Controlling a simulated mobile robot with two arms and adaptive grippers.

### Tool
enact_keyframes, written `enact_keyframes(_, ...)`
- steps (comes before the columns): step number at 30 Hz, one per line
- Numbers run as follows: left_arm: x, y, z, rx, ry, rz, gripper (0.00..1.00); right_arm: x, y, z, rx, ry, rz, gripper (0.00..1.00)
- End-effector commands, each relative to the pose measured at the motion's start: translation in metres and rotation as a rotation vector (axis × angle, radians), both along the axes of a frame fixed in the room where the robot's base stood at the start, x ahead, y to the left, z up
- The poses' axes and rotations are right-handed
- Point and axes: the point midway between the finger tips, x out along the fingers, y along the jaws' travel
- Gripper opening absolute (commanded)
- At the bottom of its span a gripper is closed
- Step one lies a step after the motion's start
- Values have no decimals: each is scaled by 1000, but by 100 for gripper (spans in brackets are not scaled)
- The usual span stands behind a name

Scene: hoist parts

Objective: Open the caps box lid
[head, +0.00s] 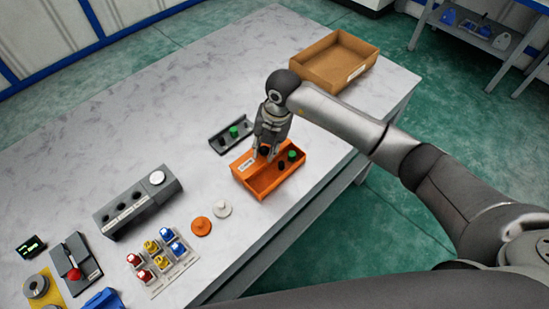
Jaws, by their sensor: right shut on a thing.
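No box marked as a caps box, with a lid that I can make out, shows clearly. A blue thing (103,299), perhaps a box, is cut off by the bottom edge at the lower left. My right gripper (264,152) points down over the open orange bin (264,193) at the middle of the table. It is shut on a small dark part (265,150), partly hidden between the fingers. A green-topped part (291,155) is in the right part of the bin. My left gripper is not in view.
Behind the bin is a dark tray (217,140) with a green button. A cardboard box (335,60) stands at the back right. Left of the bin are an orange disc (201,226), a white disc (222,209), a coloured-switch plate (165,266) and a grey control box (135,203).

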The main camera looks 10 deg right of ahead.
Motion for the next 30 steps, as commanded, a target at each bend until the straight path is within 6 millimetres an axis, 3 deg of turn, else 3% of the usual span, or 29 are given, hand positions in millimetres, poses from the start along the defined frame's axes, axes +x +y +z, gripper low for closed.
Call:
enact_keyframes(10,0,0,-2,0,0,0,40,3,2,-1,-3,1,1,0)
enact_keyframes(11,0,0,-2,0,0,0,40,3,2,-1,-3,1,1,25)
enact_keyframes(16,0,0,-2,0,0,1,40,3,2,-1,-3,1,0,47)
enact_keyframes(26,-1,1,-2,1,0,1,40,2,1,1,-2,1,0,47)
enact_keyframes(30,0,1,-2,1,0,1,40,3,-1,14,0,-1,0,47)
